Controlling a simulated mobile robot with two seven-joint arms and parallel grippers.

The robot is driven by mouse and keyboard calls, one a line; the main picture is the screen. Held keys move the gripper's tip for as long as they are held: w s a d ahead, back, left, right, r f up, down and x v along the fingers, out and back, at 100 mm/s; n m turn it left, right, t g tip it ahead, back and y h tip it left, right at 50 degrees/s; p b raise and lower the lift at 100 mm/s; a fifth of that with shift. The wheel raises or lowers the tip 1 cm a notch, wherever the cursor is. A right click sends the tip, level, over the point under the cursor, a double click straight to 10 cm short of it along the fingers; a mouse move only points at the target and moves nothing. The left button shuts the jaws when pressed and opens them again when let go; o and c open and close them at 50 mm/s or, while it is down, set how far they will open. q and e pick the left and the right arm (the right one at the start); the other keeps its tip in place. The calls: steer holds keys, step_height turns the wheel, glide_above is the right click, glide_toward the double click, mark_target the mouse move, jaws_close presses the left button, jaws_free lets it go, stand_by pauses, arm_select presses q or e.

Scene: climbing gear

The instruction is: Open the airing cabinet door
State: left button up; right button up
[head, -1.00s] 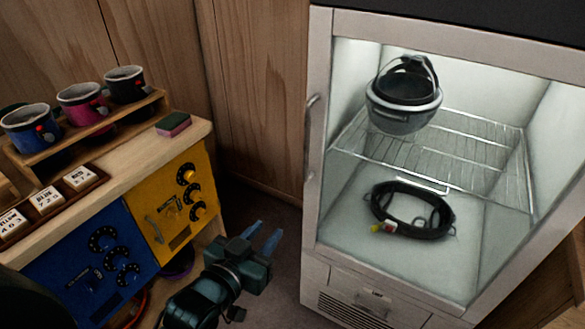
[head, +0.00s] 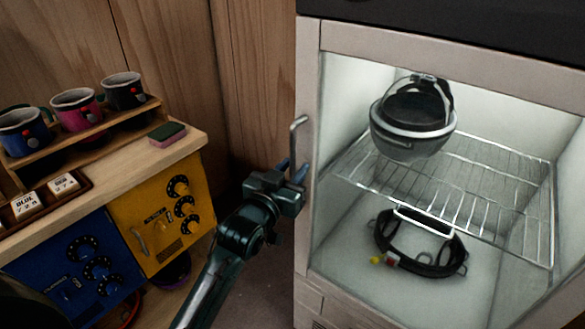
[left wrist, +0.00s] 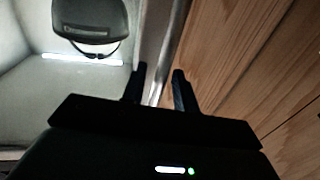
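The airing cabinet (head: 400,45) stands on the right, with a lit interior showing through its pale-framed door (head: 309,220). The door looks shut. Its upright metal handle (head: 296,135) is on the door's left edge. My left gripper (head: 292,170) is at the lower part of this handle, its fingers pointing up along the door edge. In the left wrist view the two fingers (left wrist: 159,82) are apart, with a pale upright bar showing between them. I cannot tell whether they touch it. My right gripper is not in view.
A grey helmet (head: 412,122) sits on the cabinet's wire rack (head: 480,190), and a dark harness-like loop (head: 425,268) lies below. On the left, a wooden bench (head: 110,190) bears mugs, a sponge (head: 167,134) and labelled blocks. A wood-panelled wall (head: 260,80) stands behind the handle side.

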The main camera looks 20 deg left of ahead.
arm_select(q)
steer(key=shift+w, duration=0.15)
steer(key=shift+c, duration=0.2)
jaws_close()
stand_by(0.3)
